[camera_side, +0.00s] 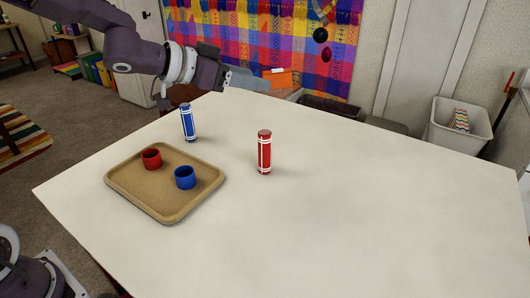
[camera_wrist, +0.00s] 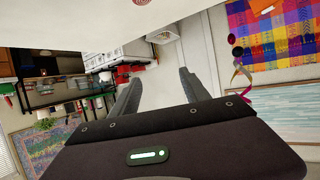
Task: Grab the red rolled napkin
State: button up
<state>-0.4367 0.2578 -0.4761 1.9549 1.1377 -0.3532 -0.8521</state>
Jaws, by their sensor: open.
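The red rolled napkin (camera_side: 264,153), a red cylinder with white bands, stands upright on the white table to the right of the tray. A matching blue rolled napkin (camera_side: 188,122) stands upright farther back to the left. My gripper (camera_side: 268,82) is above the table's far part, higher than the red napkin in the picture and apart from it. In the wrist view my gripper (camera_wrist: 158,84) has its two fingers spread with nothing between them. A small red patch at that view's top edge may be the red napkin; I cannot tell.
A tan tray (camera_side: 165,216) on the table holds a red cup (camera_side: 151,159) and a blue cup (camera_side: 185,177). The white table (camera_side: 370,220) is clear to the right and in front. A white bin (camera_side: 460,125) stands beyond the table at the right.

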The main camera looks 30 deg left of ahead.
aim_at(265, 153)
notch_tip(265, 153, down, 16)
jog(key=shift+f, duration=0.1)
jog(key=x, duration=0.7)
jog(key=shift+s+f, duration=0.1)
jog(key=shift+s, duration=0.05)
grip_shut()
